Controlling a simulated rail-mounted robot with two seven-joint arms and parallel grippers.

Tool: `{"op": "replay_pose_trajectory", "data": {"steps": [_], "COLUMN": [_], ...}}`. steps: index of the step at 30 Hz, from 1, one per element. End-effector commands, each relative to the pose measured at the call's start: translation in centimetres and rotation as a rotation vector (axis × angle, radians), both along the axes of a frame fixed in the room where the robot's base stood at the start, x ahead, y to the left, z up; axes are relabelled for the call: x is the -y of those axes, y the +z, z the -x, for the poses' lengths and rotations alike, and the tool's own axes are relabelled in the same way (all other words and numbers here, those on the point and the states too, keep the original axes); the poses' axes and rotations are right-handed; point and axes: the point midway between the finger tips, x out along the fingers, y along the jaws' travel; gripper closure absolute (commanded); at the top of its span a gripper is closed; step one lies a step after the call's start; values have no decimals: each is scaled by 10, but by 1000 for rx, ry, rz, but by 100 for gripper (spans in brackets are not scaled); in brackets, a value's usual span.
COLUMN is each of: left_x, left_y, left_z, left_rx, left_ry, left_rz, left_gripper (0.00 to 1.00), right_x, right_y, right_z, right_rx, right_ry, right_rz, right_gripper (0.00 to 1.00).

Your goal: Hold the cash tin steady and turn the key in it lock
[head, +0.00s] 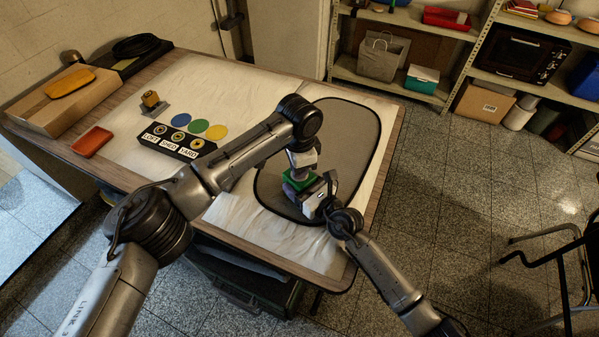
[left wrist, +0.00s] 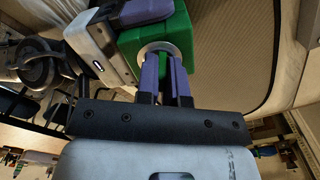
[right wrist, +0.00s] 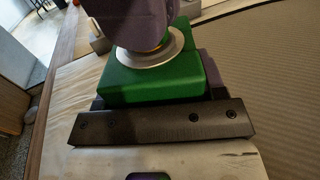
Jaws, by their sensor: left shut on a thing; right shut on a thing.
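The green cash tin (head: 293,186) sits on the grey mat, and its green side also shows in the right wrist view (right wrist: 150,82). A round silver lock plate (left wrist: 160,50) is on its face. My left gripper (left wrist: 165,72) is shut at the lock plate, its purple fingers closed on the key. The key is mostly hidden; only a narrow green strip shows between the fingers, and I cannot tell if that is key or tin. My right gripper (head: 308,187) is shut on the tin, its purple fingers against the tin's sides.
The grey mat (head: 345,125) lies under the tin near the table's right end. A black labelled key rack (head: 172,145) with coloured discs beside it stands to the left. A red tray (head: 92,141) and a cardboard box (head: 60,100) are further left. The mat's far part is clear.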

Motion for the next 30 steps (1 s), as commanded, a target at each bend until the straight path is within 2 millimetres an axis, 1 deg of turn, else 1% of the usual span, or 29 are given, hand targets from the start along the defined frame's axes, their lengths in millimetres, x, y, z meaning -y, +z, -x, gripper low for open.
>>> {"op": "replay_pose_trajectory", "data": {"steps": [2, 5, 12, 16, 30], "left_x": [-2, -2, -3, -3, -4], "left_y": [0, 0, 0, 0, 0], "left_z": [-1, -2, -2, -2, -3], "left_rx": [3, 2, 3, 3, 4], "left_ry": [1, -55, -311, -392, -418], "left_rz": [-3, -3, -3, -4, -5], "left_gripper": [100, 100, 100, 100, 100], "right_x": [0, 0, 0, 0, 0], "right_y": [0, 0, 0, 0, 0], "right_z": [0, 0, 0, 0, 0], "right_rx": [0, 0, 0, 0, 0], "right_ry": [0, 0, 0, 0, 0], "right_rz": [0, 0, 0, 0, 0], "right_gripper": [63, 63, 63, 63, 63]}}
